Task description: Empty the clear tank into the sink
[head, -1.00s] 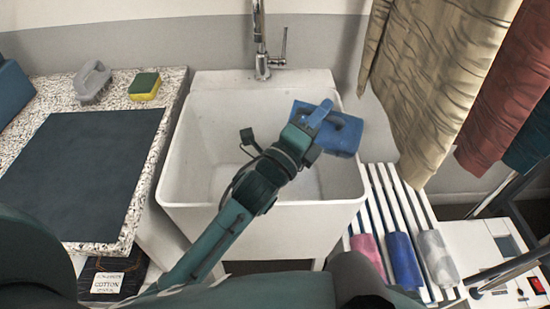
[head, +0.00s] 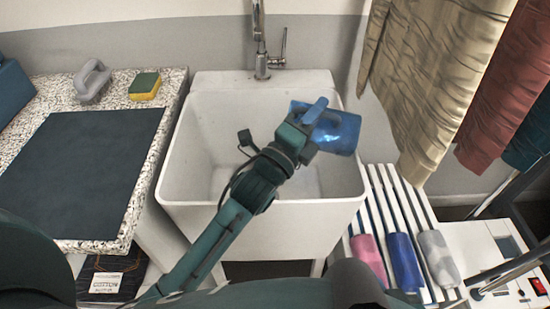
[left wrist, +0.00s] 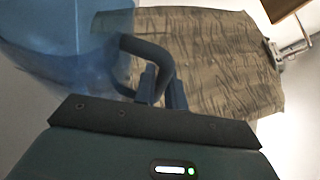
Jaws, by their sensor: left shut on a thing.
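The clear tank (head: 339,134), see-through and blue-tinted, is held over the right side of the white sink (head: 185,150). It looks tilted. In the left wrist view the tank (left wrist: 60,60) fills the upper left, and its dark curved handle (left wrist: 150,47) runs down between my fingers. My left gripper (head: 312,116) is shut on this handle; its fingertips also show in the left wrist view (left wrist: 162,82). I cannot tell how much liquid is in the tank, and no stream is clearly visible. My right gripper is out of view.
A chrome tap (head: 260,45) stands behind the sink. Left is a speckled counter (head: 60,97) with a dark mat (head: 80,170), sponge (head: 145,85) and grey handled tool (head: 93,82). Right are hanging cloths (head: 430,80) and a slatted rack (head: 385,190) with rolled cloths (head: 404,262).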

